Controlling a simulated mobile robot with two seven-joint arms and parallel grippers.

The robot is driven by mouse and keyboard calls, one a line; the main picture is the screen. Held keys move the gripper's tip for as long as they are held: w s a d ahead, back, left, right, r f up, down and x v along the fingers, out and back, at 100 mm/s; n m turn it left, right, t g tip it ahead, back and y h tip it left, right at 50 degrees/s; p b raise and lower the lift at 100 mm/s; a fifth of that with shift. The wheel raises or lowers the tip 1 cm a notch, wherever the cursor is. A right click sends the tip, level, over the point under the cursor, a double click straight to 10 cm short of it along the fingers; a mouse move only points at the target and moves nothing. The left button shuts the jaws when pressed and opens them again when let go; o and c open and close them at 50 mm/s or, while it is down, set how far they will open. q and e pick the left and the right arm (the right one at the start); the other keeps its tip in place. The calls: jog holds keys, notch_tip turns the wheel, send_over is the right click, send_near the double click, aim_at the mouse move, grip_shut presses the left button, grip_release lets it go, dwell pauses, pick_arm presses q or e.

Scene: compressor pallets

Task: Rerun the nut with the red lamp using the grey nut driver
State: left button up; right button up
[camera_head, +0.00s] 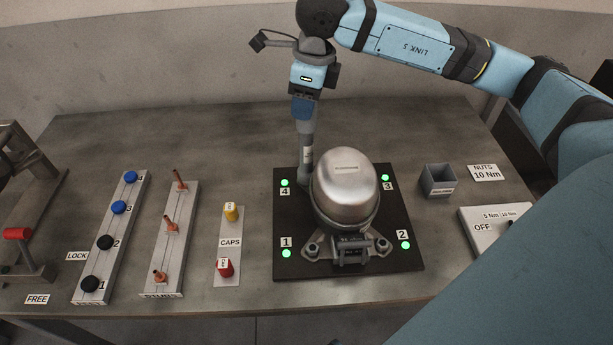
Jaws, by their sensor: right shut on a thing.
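My right gripper (304,98) points down and is shut on the grey nut driver (306,135), which stands upright at the compressor's back left. The driver's low end is beside the compressor's dome near lamp 4; the nut there is hidden. The silver compressor (346,180) stands on a dark pallet (300,270). Lamp 1 (286,254), lamp 2 (405,245), lamp 3 (386,178) and lamp 4 (284,182) all show green; I see no red lamp. My left gripper is not in view.
A grey bin (438,181) and a switch box (492,232) marked OFF, 5 Nm and 10 Nm are on the right. A caps plate (229,258), a rack of copper stubs (174,240), a rack of knobs (112,235) and a red-handled fixture (18,234) are on the left.

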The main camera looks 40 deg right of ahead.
jog(key=shift+f, duration=0.1)
dwell(0.3)
jog(key=shift+r+p, duration=1.3)
jog(key=shift+r, duration=1.3)
